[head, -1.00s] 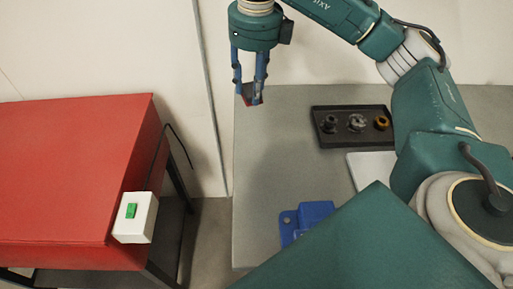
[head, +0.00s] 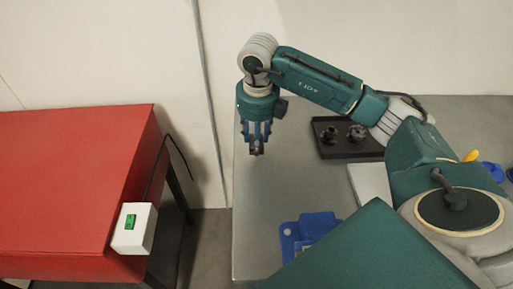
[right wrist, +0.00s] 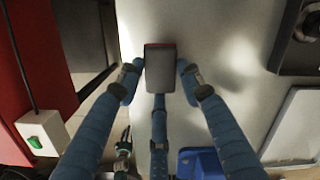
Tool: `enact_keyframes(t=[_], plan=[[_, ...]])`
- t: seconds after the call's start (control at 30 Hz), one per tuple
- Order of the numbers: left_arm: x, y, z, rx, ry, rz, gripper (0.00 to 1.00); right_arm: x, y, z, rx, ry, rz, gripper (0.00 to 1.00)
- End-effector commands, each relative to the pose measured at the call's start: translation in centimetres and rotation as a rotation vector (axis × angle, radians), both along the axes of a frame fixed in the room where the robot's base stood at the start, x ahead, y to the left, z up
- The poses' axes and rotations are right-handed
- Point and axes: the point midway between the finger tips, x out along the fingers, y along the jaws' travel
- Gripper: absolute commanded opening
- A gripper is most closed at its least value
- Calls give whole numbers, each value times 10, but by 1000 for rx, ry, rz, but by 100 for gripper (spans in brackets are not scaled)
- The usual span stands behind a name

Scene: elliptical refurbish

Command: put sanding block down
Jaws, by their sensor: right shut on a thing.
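The sanding block (right wrist: 160,72) is a small dark grey block with a red edge. In the right wrist view it sits between the blue fingers of my right gripper (right wrist: 158,85), which is shut on it. In the head view my right gripper (head: 257,146) points down over the left part of the grey table (head: 262,225). Only a small dark and red bit of the block (head: 257,151) shows below the fingertips there. I cannot tell whether the block touches the table. My left gripper is not in view.
A black tray with metal parts (head: 322,149) lies to the right, beside a pale flat panel (head: 368,184). A blue object (head: 312,224) is near the front. A red bench (head: 70,180) with a green-button switch box (head: 133,228) stands left, across a gap. Table around the gripper looks clear.

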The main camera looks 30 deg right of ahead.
Motion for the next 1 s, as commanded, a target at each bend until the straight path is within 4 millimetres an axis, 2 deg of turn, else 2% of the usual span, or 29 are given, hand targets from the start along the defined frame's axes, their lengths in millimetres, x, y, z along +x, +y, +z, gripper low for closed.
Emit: enact_keyframes(t=[0.3,0.73,0.77,0.8,0.83,1.0], plan=[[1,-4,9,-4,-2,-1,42,-1,0,-40,-1,3,1,0],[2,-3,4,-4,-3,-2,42,0,0,-49,0,0,2,0],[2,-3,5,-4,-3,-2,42,0,0,-48,0,0,2,40],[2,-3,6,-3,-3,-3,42,0,0,-48,0,0,2,48],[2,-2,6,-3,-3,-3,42,0,0,-48,0,0,1,54],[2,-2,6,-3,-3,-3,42,0,0,-47,0,1,1,55]])
